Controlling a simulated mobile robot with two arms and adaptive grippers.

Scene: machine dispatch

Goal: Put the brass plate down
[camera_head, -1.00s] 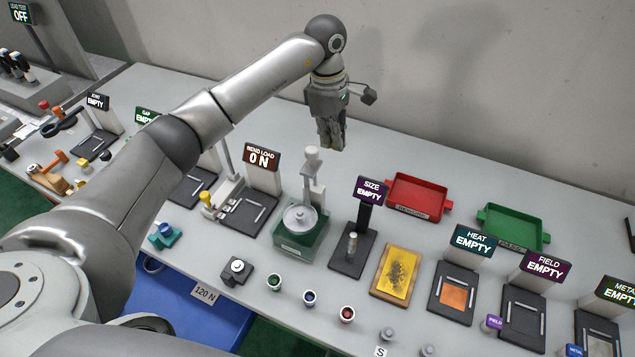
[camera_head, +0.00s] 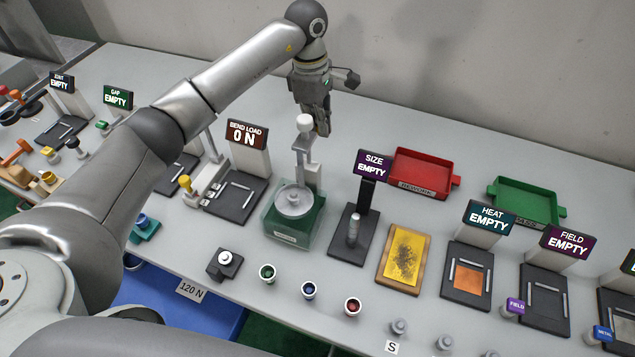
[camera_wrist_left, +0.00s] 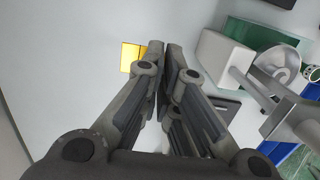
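A small flat yellow piece, seemingly the brass plate (camera_wrist_left: 130,57), shows in the left wrist view just left of my left fingertips. A finger hides its right edge. My left gripper (camera_head: 325,131) points down above the back of the table, behind the balance. My right gripper is out of view.
The balance with a green base (camera_head: 287,230) stands in front of my left gripper. The bend load station (camera_head: 240,200) is to its left, the size gauge (camera_head: 350,245) to its right. Red (camera_head: 415,190) and green (camera_head: 515,205) trays stand behind. Bare tabletop lies around the gripper.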

